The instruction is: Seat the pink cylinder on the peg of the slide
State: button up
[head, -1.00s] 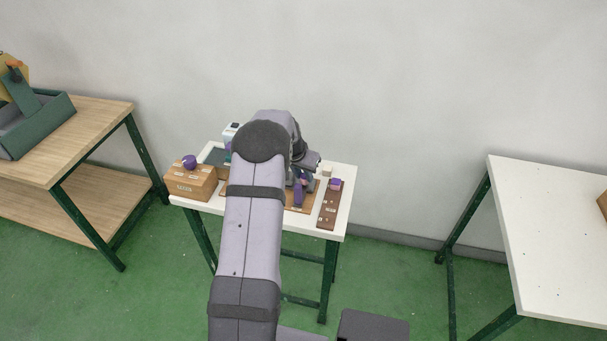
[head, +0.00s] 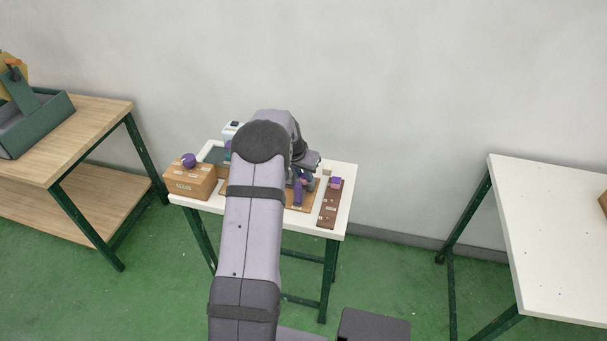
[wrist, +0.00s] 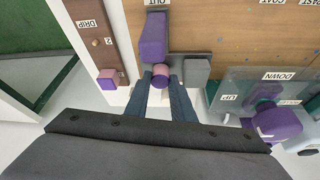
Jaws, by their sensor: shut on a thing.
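In the wrist view, the pink cylinder (wrist: 161,70) is between the two fingertips of my gripper (wrist: 161,86), which is shut on it. A purple face shows at its near end. Just beyond it is a tall purple block (wrist: 152,38), which also shows in the head view (head: 298,193). A grey piece that looks like the slide (wrist: 187,57) lies around and behind the cylinder, by the OUT label. I cannot tell whether the cylinder touches it. The peg is not visible. In the head view, my arm hides most of the gripper and the cylinder.
A brown DRIP rail (wrist: 97,42) with a purple-and-pink cube (wrist: 107,79) lies left of the gripper. A grey block (wrist: 197,72) stands close on the right. Farther right is a translucent UP/DOWN panel (wrist: 230,88) with purple parts.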

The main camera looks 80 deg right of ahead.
aim_at(303, 177)
dwell(0.3)
jog(key=o, duration=1.6)
jog(key=shift+c, duration=0.2)
jog(key=shift+r+p, duration=1.65)
jog(key=shift+r, duration=1.3)
jog(key=b+v, duration=0.3)
jog(key=v, duration=0.4)
jog(key=shift+r, duration=0.15)
